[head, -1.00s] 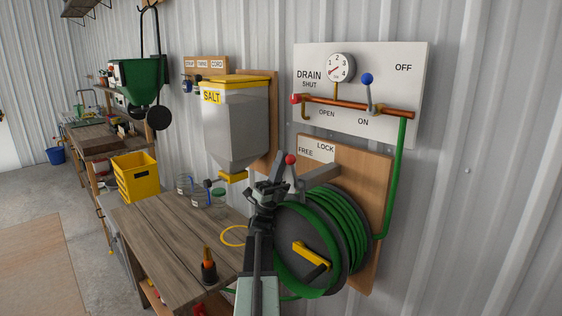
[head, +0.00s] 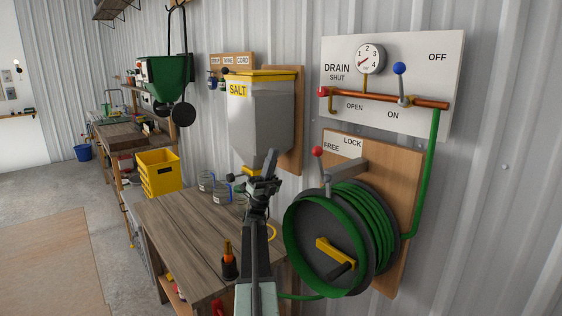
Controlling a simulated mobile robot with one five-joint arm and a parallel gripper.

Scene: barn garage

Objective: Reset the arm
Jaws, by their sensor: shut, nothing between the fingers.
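My gripper (head: 266,170) is shut and empty at the end of my arm, which reaches up from the bottom middle of the head view. It stands in front of the lower part of the salt hopper (head: 262,125) and hides part of its outlet. The green hose reel (head: 345,240) is just to the right of my gripper, apart from it in the picture. The red-knobbed lever (head: 318,152) above the reel stands upright near the FREE label.
The valve board (head: 420,60) with copper pipe hangs on the right wall. Open floor lies at left.

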